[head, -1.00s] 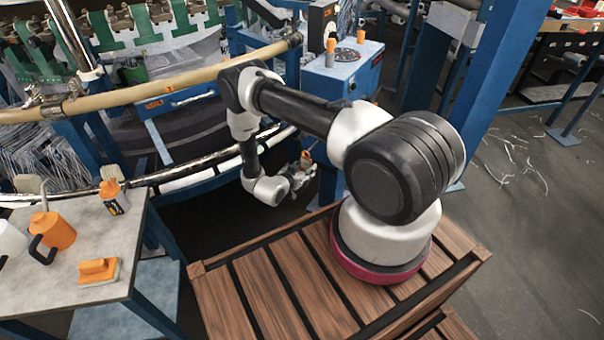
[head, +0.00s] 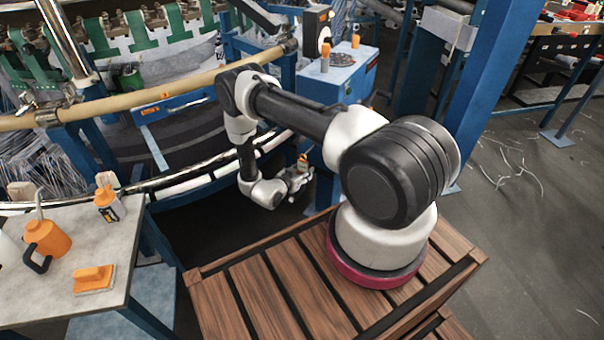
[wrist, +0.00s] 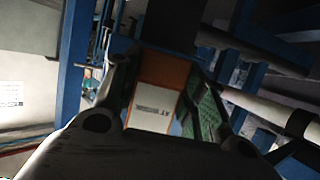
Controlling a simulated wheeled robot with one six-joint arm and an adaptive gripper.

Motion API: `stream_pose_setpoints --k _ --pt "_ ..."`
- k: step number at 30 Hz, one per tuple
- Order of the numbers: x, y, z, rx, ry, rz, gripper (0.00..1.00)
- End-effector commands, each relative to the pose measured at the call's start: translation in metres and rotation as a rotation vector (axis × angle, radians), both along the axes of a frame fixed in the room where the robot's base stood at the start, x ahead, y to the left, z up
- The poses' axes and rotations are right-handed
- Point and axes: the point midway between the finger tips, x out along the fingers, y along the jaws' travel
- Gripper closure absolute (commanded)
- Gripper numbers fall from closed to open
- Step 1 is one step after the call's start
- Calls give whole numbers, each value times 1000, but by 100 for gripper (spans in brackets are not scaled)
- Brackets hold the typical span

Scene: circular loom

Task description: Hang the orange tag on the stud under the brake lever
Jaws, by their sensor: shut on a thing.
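The orange tag (wrist: 163,71) has an orange upper part and a white lower part with small print in the wrist view. It stands between the two fingers of my gripper (wrist: 160,88), which is shut on it; a green pad shows on the right finger. In the head view my gripper (head: 299,178) is small, in front of the blue cabinet, with the tag (head: 303,161) sticking up from it. I cannot make out the brake lever or its stud. A dark block (wrist: 170,22) shows beyond the tag in the wrist view, close to its top edge.
A blue cabinet (head: 342,85) with orange-topped knobs stands behind my gripper. The loom's tan rail (head: 185,88) and a curved metal rail (head: 170,180) run to its left.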

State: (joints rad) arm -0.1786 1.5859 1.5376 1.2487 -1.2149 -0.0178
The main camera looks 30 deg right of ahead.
Motion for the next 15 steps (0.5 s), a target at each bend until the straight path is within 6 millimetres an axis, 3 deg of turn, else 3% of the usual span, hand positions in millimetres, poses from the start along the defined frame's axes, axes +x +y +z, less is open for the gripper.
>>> stream_pose_setpoints --k 15 --pt "7 -13 0 0 0 0 87"
